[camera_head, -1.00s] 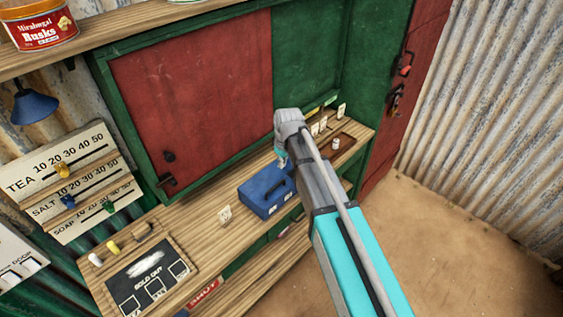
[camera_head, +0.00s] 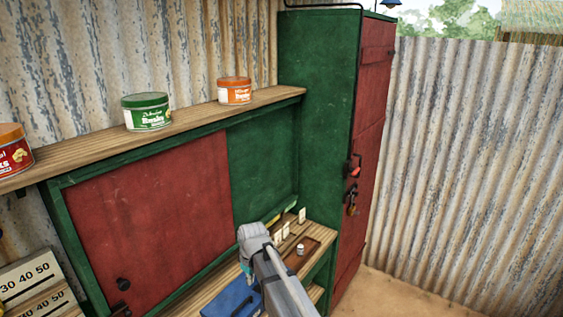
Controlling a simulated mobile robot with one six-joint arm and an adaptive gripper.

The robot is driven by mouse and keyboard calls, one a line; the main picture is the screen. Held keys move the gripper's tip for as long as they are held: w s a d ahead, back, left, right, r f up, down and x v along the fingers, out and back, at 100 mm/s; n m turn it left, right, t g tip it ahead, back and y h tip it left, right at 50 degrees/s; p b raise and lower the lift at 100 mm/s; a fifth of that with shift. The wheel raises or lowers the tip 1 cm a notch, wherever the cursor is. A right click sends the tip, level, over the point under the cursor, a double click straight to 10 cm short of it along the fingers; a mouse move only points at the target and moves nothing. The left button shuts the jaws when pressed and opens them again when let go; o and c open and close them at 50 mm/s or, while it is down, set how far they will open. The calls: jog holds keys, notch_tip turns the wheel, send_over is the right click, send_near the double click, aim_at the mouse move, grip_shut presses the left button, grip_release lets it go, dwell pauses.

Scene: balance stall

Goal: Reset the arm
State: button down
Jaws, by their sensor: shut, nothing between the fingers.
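My gripper (camera_head: 252,233) shows at the lower middle of the head view, at the far end of my grey arm. It is shut and empty, held over the wooden counter (camera_head: 190,286). A blue box (camera_head: 231,298) lies on the counter just left of and below it, partly cut off by the frame and partly behind my arm. The fingertips are small and partly hidden.
A wooden shelf (camera_head: 190,129) holds a red tin (camera_head: 13,157), a green tin (camera_head: 146,112) and an orange tin (camera_head: 234,91). A red sliding panel (camera_head: 150,220) stands behind the counter. A green cabinet (camera_head: 318,120) with a red door (camera_head: 372,150) is at right. A brown tray (camera_head: 313,240) sits nearby.

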jog(key=s+d+f+m+b, duration=0.3)
jog(key=s+d, duration=0.1)
jog(key=d, duration=0.5)
jog(key=s+d+f+m+b, duration=0.3)
jog(key=s+d+f+m, duration=0.1)
jog(key=d, duration=0.6)
jog(key=s+d+f+m+h+b, duration=0.1)
jog(key=s+d+f+m+b, duration=0.2)
jog(key=d, duration=0.7)
jog(key=shift+s+f+m+g+b, duration=0.15)
jog(key=shift+s+m+g+b, duration=0.25)
jog(key=shift+s, duration=0.6)
jog(key=shift+f, duration=0.1)
